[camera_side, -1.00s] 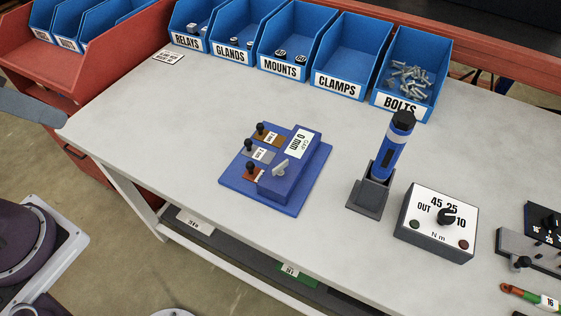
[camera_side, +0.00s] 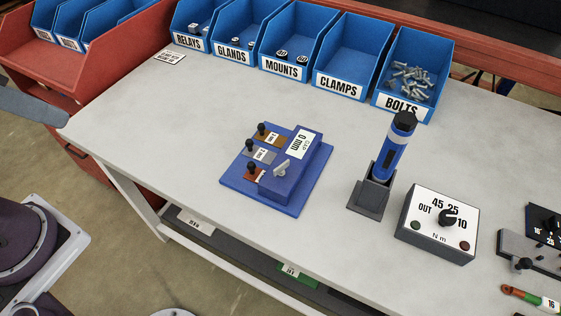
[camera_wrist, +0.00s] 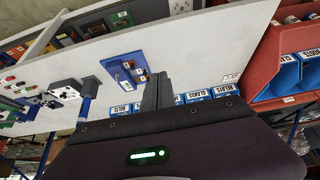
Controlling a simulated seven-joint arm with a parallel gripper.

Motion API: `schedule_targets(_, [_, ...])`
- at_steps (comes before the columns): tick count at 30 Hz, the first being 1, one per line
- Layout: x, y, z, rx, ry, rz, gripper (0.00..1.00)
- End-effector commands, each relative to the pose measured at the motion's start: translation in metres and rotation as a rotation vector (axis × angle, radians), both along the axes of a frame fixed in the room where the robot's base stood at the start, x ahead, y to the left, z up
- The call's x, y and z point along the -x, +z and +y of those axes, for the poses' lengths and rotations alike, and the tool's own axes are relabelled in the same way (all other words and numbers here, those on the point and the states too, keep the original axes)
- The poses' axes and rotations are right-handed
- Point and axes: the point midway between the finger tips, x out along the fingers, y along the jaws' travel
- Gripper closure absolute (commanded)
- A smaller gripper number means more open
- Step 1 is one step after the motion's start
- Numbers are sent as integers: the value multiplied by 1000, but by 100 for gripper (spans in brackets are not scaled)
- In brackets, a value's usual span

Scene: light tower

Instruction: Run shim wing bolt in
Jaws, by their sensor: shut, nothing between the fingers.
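The blue shim block (camera_side: 298,185) sits on its blue base plate near the middle of the bench. A light grey wing bolt (camera_side: 281,167) sticks out of the block's front side; I cannot tell how deep it is. Three shims with black knobs, brown (camera_side: 268,139), grey (camera_side: 262,155) and orange-brown (camera_side: 254,174), lie in slots on the left. A label on the block reads GAP 0 mm. The fixture also shows in the wrist view (camera_wrist: 119,74), where the bolt is too small to make out.
A blue driver (camera_side: 391,150) stands upright in a dark holder right of the fixture. Beside it is a torque dial box (camera_side: 436,225). Blue bins, including BOLTS (camera_side: 412,75), line the back edge. The bench (camera_side: 180,115) is clear left of the fixture.

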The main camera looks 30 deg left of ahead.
Motion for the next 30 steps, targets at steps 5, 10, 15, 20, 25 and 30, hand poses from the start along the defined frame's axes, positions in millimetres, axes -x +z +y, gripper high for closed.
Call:
schedule_targets(5, [0, 0, 0, 0, 0, 0, 100])
schedule_targets(10, [0, 0, 0, 0, 0, 0, 100])
schedule_targets(15, [-18, 8, -5, 38, 59, 34, 69])
schedule_targets(20, [-93, 15, -38, 166, 316, 163, 38])
schedule_targets(25, [-180, -31, -108, 267, 678, 309, 38])
schedule_targets(30, [-224, -113, -181, 298, 1017, 401, 38])
